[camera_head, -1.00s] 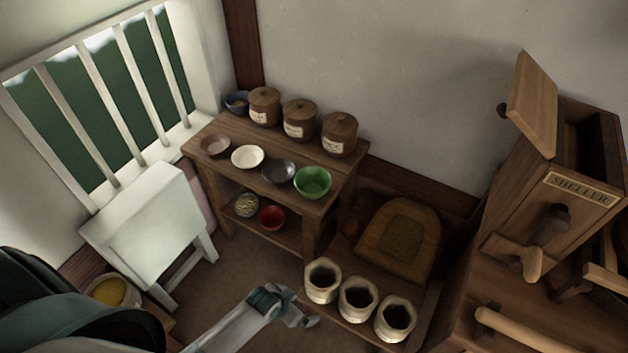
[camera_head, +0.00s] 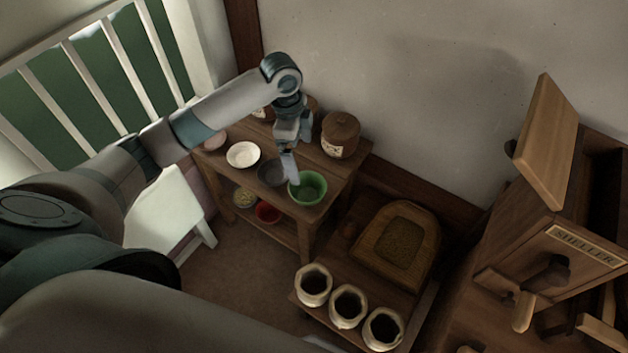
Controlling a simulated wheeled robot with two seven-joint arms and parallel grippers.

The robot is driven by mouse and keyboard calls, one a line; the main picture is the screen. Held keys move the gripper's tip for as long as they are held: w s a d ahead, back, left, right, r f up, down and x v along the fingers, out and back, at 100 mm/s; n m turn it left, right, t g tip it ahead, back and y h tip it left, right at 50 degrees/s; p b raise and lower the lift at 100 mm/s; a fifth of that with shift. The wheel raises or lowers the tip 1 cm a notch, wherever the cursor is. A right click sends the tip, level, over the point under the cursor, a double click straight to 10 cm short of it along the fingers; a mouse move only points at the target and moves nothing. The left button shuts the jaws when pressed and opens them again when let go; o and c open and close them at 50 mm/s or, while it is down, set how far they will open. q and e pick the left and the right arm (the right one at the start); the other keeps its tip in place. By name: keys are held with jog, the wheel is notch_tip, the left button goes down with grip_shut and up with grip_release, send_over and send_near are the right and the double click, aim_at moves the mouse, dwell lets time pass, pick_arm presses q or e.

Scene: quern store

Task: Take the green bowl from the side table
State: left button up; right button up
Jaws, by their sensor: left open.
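The green bowl (camera_head: 312,190) stands upright near the front right corner of the wooden side table (camera_head: 335,186). My left gripper (camera_head: 294,178) points down at the bowl's left rim, with its fingertips overlapping that rim in the picture. It is open; I cannot tell whether a finger touches the bowl. A dark grey bowl (camera_head: 268,173) stands just left of the green one, partly behind the gripper. A white bowl (camera_head: 243,154) stands further left. My right gripper is not in view.
A lidded wooden jar (camera_head: 341,134) stands behind the green bowl; my arm hides most other jars. A red bowl (camera_head: 268,212) sits on the lower shelf.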

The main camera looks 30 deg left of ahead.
pick_arm(q)
jog(key=shift+w+a+r, duration=0.1)
jog(key=shift+a+r, duration=0.1)
jog(key=shift+r, duration=0.2)
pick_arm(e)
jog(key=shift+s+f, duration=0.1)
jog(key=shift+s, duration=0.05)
pick_arm(q)
jog(key=f, duration=0.3)
jog(key=d+f+p, duration=0.1)
jog(key=f, duration=0.7)
jog(key=shift+w+d+f+p, duration=0.1)
jog(key=shift+w+d+p, duration=0.1)
jog(key=shift+p, duration=0.2)
jog(key=shift+f, duration=0.5)
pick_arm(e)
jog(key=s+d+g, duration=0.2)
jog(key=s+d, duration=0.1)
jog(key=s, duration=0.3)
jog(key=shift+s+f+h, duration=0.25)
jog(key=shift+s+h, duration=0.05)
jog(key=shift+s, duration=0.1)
pick_arm(q)
jog(key=shift+f, duration=0.1)
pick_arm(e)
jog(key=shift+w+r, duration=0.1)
